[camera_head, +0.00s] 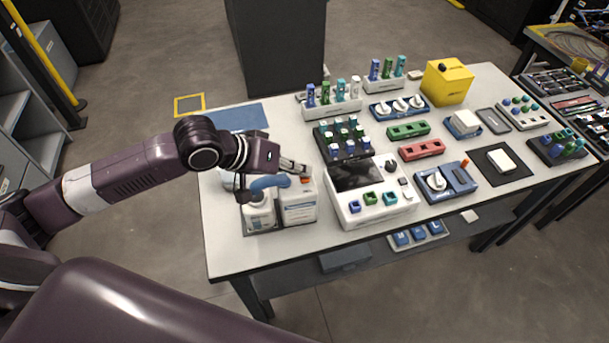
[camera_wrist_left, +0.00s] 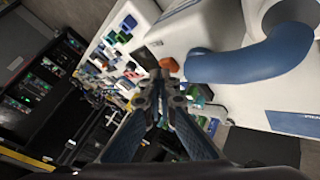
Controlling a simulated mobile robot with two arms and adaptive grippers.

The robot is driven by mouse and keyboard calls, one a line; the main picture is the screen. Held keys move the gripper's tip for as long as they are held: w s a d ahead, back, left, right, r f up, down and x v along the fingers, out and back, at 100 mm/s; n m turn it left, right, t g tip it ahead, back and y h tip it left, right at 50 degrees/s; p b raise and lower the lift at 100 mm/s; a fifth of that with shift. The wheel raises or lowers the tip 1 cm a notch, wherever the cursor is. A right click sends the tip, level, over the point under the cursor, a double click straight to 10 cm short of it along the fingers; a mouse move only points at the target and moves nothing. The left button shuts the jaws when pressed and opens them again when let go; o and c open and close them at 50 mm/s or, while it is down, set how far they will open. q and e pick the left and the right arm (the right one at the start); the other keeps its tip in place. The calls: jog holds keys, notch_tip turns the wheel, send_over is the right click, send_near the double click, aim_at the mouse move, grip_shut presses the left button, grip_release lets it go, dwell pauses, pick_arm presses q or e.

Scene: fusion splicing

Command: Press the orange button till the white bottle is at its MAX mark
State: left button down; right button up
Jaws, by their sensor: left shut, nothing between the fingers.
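The white bottle (camera_head: 258,213) stands at the table's front left; its fill level and MAX mark are too small to read. Beside it on the right is a larger white tank (camera_head: 298,207). A blue curved spout (camera_head: 268,182) runs from the tank over the bottle; it also shows in the wrist view (camera_wrist_left: 245,62). The orange button (camera_head: 306,180) is at the tank's top right. My left gripper (camera_head: 305,169) is shut and empty, its tips just above the button. In the wrist view the tips overlap an orange patch (camera_wrist_left: 169,63); I cannot tell whether they touch. My right gripper is out of view.
A white splicer (camera_head: 370,207) with a dark screen stands right of the tank. Trays, vial racks and a yellow box (camera_head: 446,82) fill the rest of the table (camera_head: 225,250). A blue mat (camera_head: 238,117) lies at the back left, with a bare strip at the left edge.

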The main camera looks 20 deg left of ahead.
aim_at(302, 178)
pick_arm(q)
jog(key=shift+f, duration=0.35)
dwell(0.3)
jog(key=shift+r+p, duration=1)
jog(key=shift+p, duration=0.3)
notch_tip(302, 178, up, 5)
jog(key=p, duration=0.6)
jog(key=shift+s+f, duration=0.1)
